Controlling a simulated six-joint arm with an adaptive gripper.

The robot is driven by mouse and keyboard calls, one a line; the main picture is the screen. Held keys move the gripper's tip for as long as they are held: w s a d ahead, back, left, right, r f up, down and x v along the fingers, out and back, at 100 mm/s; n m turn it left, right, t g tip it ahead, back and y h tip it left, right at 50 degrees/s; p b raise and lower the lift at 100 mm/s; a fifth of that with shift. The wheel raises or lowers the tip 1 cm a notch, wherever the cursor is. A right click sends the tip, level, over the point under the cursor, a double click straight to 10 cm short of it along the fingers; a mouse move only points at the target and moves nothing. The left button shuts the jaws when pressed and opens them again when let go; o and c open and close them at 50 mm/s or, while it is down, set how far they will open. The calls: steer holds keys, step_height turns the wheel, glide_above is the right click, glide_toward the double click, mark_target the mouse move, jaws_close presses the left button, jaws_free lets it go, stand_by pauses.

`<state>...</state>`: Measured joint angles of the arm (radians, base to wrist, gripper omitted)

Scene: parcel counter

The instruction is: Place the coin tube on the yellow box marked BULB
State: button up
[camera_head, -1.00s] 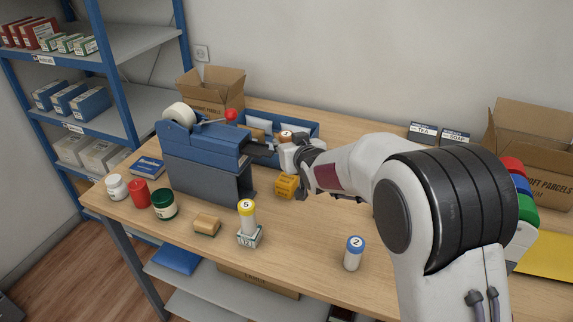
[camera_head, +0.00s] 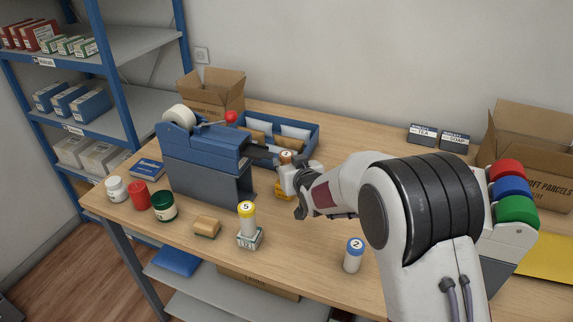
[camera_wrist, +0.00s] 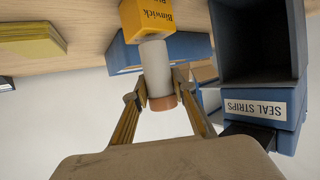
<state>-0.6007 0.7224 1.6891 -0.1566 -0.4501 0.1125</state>
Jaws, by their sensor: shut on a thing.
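My gripper (camera_wrist: 158,101) is shut on the coin tube (camera_wrist: 156,68), a pale grey tube with a copper-brown cap. In the head view my gripper (camera_head: 291,178) holds this tube (camera_head: 287,156) upright over the yellow box (camera_head: 283,195), which is partly hidden by the gripper. In the wrist view the picture is upside down, and the tube's lower end meets the edge of the yellow box (camera_wrist: 148,17) or hovers just over it; I cannot tell which. "Binwick" shows on the box; the word BULB is not readable.
A blue-grey dispenser (camera_head: 205,160) marked SEAL STRIPS stands close on the left, with a blue tray (camera_head: 305,132) behind. A yellow-capped tube (camera_head: 247,216) stands on a small box (camera_head: 249,238). A blue-capped tube (camera_head: 353,255) stands at the front. Table between is clear.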

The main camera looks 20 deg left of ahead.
steer(key=shift+f, duration=0.2)
steer(key=shift+f, duration=0.15)
steer(key=o, duration=1.2)
steer(key=shift+s+d+r, duration=0.35)
steer(key=shift+v, duration=5.5)
